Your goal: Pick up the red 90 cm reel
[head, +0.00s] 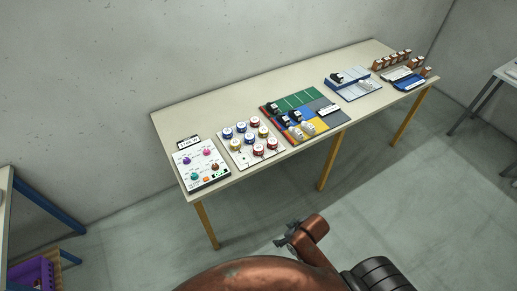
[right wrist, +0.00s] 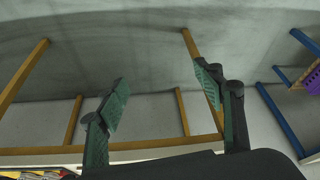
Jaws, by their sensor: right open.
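Several small reels with white tops, in red, blue and gold, stand on a white board on the long table in the head view. Red reels show at the back right (head: 255,121), at the front right (head: 272,143) and at the front (head: 258,151). Their length labels are too small to read, so I cannot tell which is the 90 cm one. My right gripper (head: 287,237) is in front of the table, apart from the reels. In the right wrist view its fingers (right wrist: 163,95) are spread and empty. My left gripper is out of view.
The long table (head: 180,110) also holds a panel with coloured knobs (head: 203,173), a coloured tray (head: 295,100), a blue-grey tray (head: 360,90) and brown blocks at the far right. A purple crate (head: 35,272) is at lower left. The table's back strip is clear.

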